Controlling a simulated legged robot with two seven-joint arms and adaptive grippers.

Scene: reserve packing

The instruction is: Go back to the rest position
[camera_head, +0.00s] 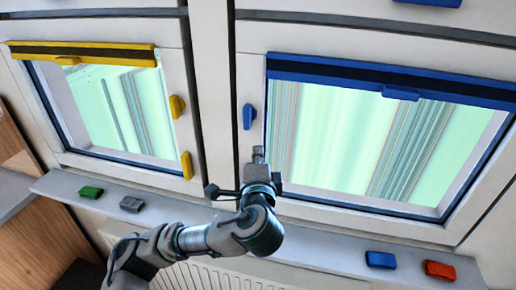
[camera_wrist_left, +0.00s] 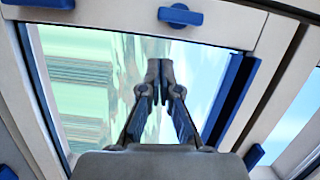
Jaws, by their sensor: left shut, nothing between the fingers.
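My left gripper (camera_head: 259,157) is in the middle of the head view, raised in front of the frame between the two windows. It is shut and empty. In the left wrist view its fingers (camera_wrist_left: 159,72) meet in front of the window glass. My left arm comes in from the lower left, above the sill. My right gripper is in neither view.
The left window has a yellow blind bar (camera_head: 85,53) and yellow handles (camera_head: 177,106). The right window has a blue bar (camera_head: 390,80) and a blue handle (camera_head: 248,117).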

